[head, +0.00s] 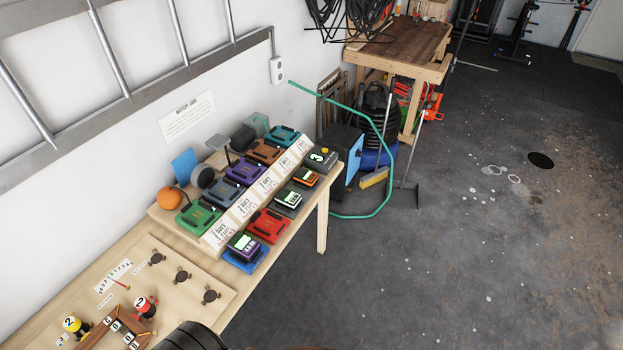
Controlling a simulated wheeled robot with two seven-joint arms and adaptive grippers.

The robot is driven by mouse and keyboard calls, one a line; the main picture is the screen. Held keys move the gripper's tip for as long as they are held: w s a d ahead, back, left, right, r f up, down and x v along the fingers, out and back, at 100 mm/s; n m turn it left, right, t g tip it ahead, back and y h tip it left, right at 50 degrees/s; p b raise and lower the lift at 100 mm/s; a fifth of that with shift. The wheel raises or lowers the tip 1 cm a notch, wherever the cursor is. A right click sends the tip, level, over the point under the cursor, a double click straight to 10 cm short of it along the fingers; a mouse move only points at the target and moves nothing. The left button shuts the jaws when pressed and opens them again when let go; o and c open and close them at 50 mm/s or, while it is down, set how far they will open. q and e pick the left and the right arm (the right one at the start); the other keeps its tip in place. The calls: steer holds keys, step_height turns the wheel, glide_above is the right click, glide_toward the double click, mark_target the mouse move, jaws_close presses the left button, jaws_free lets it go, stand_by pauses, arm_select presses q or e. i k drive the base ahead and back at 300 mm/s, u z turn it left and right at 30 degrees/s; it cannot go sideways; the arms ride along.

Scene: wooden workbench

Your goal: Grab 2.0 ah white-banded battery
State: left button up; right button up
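Several batteries sit in a front row of coloured chargers on the wooden workbench. A purple-banded battery (242,243) is on a blue charger at the near end. A dark battery with a green-and-white label (289,198) is on a grey charger. An orange-banded battery (307,176) is beyond it, and a dark grey unit with a pale mark and yellow top (320,157) is at the far end. The labels are too small to read, so I cannot tell which is the 2.0 Ah white-banded one.
A red charger (268,224) looks empty. Behind it are white cards (243,207) and a back row of coloured chargers (248,171). Open floor (450,260) lies right of the bench.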

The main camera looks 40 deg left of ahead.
mark_target(289, 200)
steer(key=i, duration=2.75)
steer(key=u, duration=4.25)
